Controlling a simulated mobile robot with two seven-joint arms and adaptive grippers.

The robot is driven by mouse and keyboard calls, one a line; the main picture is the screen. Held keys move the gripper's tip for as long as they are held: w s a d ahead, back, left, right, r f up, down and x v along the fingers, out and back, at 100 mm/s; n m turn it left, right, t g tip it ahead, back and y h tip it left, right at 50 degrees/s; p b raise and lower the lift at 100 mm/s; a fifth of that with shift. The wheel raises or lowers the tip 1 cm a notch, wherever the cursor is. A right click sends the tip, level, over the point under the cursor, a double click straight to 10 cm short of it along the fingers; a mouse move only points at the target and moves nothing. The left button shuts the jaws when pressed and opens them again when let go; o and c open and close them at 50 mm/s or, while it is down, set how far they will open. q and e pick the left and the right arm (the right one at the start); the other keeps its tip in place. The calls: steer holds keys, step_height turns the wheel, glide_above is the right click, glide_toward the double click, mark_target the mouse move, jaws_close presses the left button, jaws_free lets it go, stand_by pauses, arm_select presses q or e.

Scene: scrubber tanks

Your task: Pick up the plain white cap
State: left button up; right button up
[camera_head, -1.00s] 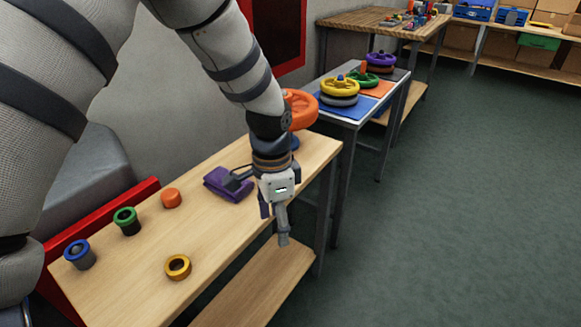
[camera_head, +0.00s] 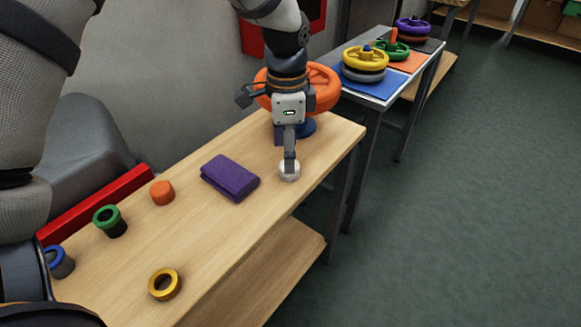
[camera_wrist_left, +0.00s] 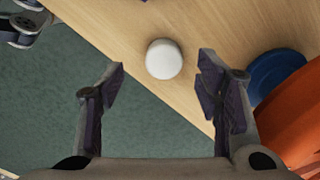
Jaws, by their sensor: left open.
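The plain white cap (camera_head: 290,173) lies on the near wooden table, close to its right front edge. My left gripper (camera_head: 289,158) is above it, pointing down, and its finger hides part of the cap in the head view. In the left wrist view the white cap (camera_wrist_left: 164,59) shows whole, in line with the gap between the open fingers of my left gripper (camera_wrist_left: 161,68). Nothing is held. I cannot tell whether a finger touches the cap. My right gripper is not recognisable in these views.
An orange handwheel (camera_head: 325,88) on a blue base stands just behind my left gripper. A folded purple cloth (camera_head: 231,177) lies left of the cap. Orange (camera_head: 162,192), green (camera_head: 107,218), blue (camera_head: 60,263) and yellow (camera_head: 164,287) caps or rings stand further left.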

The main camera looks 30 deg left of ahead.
arm_select(q)
steer(key=f, duration=0.5)
steer(key=shift+w+b, duration=0.3)
steer(key=shift+r, duration=0.2)
steer(key=c, duration=1.1)
steer(key=shift+c, duration=0.2)
